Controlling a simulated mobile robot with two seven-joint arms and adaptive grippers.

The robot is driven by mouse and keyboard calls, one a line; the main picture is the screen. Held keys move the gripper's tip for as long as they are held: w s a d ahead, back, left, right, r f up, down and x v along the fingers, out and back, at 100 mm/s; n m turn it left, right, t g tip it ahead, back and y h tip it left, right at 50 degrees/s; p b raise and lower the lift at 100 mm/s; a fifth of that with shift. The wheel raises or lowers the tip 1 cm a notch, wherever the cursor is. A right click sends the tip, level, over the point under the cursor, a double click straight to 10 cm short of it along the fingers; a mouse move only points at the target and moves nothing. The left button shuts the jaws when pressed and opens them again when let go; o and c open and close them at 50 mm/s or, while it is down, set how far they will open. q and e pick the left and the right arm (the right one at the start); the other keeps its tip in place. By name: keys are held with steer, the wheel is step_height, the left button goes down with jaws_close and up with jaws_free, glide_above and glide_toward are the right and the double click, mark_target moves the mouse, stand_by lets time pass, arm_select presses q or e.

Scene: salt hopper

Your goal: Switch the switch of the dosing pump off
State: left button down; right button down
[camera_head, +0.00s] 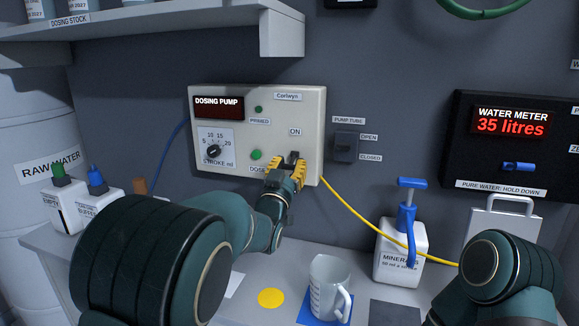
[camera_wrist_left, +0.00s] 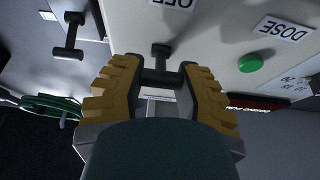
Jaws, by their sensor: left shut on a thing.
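My left gripper (camera_head: 287,174) has yellow ridged fingers and is at the switch. In the left wrist view my left gripper (camera_wrist_left: 160,80) is shut on the switch's dark crossbar (camera_wrist_left: 160,77), with the OFF label (camera_wrist_left: 172,3) at the top edge. I cannot tell clearly which way the lever tilts. My right gripper is out of view.
The pump tube switch (camera_head: 345,147) is on the wall just right of the pump. A yellow tube (camera_head: 370,222) runs down rightward. A jug (camera_head: 329,285), a minerals bottle (camera_head: 401,250) and small bottles (camera_head: 97,195) stand on the bench. A shelf (camera_head: 170,22) overhangs above left.

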arm_select(q)
steer(key=shift+f+t+b, duration=0.3)
steer(key=shift+b, duration=0.35)
steer(key=shift+w+t, duration=0.1)
steer(key=shift+t, duration=0.2)
steer(key=shift+r, duration=0.1)
steer(key=c, duration=0.6)
jaws_free()
steer(key=v, duration=1.2)
